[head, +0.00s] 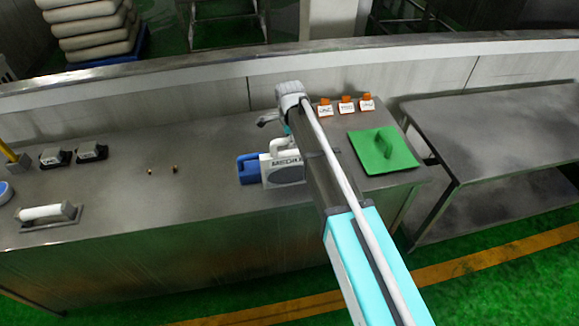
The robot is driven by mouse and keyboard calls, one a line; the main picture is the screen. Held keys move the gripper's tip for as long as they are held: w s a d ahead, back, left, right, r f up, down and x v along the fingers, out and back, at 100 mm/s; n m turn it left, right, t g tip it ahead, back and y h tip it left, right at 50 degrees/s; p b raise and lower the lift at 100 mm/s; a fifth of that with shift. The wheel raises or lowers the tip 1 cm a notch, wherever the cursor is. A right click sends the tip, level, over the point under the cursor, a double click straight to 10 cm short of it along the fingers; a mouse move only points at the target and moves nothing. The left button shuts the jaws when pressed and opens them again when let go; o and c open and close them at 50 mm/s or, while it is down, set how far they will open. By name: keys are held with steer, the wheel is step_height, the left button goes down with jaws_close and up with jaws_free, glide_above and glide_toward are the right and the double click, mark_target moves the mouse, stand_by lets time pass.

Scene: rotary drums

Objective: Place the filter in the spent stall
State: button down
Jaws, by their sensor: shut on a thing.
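My arm reaches over the steel bench, and its end (268,119) hangs above the middle of the bench, near the back wall. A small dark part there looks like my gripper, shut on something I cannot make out. The arm hides much of that spot. A white cylinder, possibly a filter (45,212), lies on a grey tray at the bench's left front, far from my gripper. Two small black boxes with white labels (92,151) stand at the back left. Their writing is too small to read, so I cannot tell which place is the spent stall.
The left-centre bench (120,205) is clear.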

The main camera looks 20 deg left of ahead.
steer(key=shift+r, duration=0.15)
step_height(320, 180, up, 3)
steer(key=p, duration=0.3)
steer(key=shift+s+d+r+p, duration=0.1)
steer(key=shift+r+p, duration=0.1)
steer(key=shift+p, duration=0.2)
steer(key=s+d+r+p, duration=0.7)
steer(key=s+r+p, duration=0.2)
steer(key=s, duration=0.2)
steer(key=shift+s+d+r, duration=0.15)
steer(key=shift+s, duration=0.2)
stand_by(0.6)
step_height(320, 180, down, 19)
steer(key=b, duration=1.8)
steer(key=shift+b, duration=0.3)
steer(key=shift+r, duration=0.15)
